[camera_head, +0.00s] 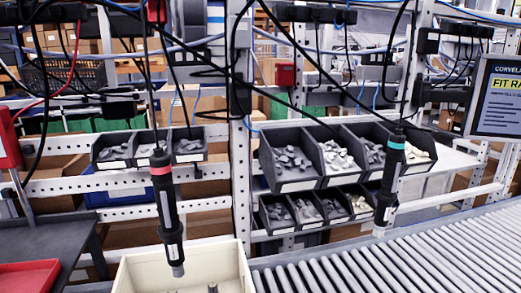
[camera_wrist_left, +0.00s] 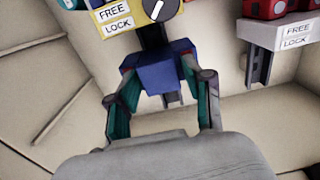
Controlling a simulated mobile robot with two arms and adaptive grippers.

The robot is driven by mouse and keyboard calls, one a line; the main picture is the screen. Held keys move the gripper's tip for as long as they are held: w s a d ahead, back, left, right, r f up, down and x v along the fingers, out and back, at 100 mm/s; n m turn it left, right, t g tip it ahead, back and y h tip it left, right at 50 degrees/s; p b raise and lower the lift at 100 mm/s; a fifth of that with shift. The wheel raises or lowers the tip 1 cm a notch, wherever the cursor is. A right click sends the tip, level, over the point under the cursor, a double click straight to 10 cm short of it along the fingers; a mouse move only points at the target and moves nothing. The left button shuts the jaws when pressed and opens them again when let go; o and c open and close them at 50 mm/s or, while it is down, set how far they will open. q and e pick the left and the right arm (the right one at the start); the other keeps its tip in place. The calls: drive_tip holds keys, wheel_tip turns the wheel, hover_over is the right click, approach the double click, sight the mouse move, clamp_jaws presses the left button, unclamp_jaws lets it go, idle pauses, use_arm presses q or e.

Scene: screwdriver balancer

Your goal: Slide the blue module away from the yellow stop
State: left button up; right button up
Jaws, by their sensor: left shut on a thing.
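In the left wrist view a blue module (camera_wrist_left: 150,82) sits on a dark vertical rail (camera_wrist_left: 152,38). My left gripper (camera_wrist_left: 158,78) is shut on it, with a teal-padded finger on each side. A yellow piece (camera_wrist_left: 171,9) with a black dial and FREE and LOCK labels is above the module, at the top edge of the picture. A stretch of bare rail shows between them, so they are apart. I cannot tell for sure that this yellow piece is the stop. My right gripper is in neither view.
A white FREE/LOCK block (camera_wrist_left: 272,36) with red parts stands to the right on another rail. In the head view, two hanging screwdrivers (camera_head: 165,205) (camera_head: 391,175), a cream bin (camera_head: 130,278), grey part bins (camera_head: 290,180) and a roller conveyor (camera_head: 400,262) show.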

use_arm(q)
drive_tip(key=shift+s+d+f+p, duration=0.15)
drive_tip(key=shift+s+d+f, duration=0.05)
drive_tip(key=shift+s, duration=0.4)
drive_tip(key=shift+s+d+f+p, duration=0.15)
drive_tip(key=shift+s+f, duration=0.1)
drive_tip(key=shift+s, duration=0.35)
drive_tip(key=shift+s+d+f+p, duration=0.15)
drive_tip(key=shift+s+d+f, duration=0.05)
drive_tip(key=shift+s, duration=0.4)
drive_tip(key=shift+c, duration=0.5)
idle(2.0)
drive_tip(key=o, duration=1.2)
drive_tip(key=shift+w+f, duration=0.1)
drive_tip(key=shift+w, duration=0.1)
drive_tip(key=shift+w+a, duration=0.1)
drive_tip(key=shift+w, duration=0.15)
drive_tip(key=shift+r, duration=0.25)
drive_tip(key=shift+a, duration=0.1)
drive_tip(key=shift+w+r, duration=0.1)
drive_tip(key=shift+r, duration=0.05)
drive_tip(key=shift+r+p, duration=0.8)
drive_tip(key=shift+r, duration=0.1)
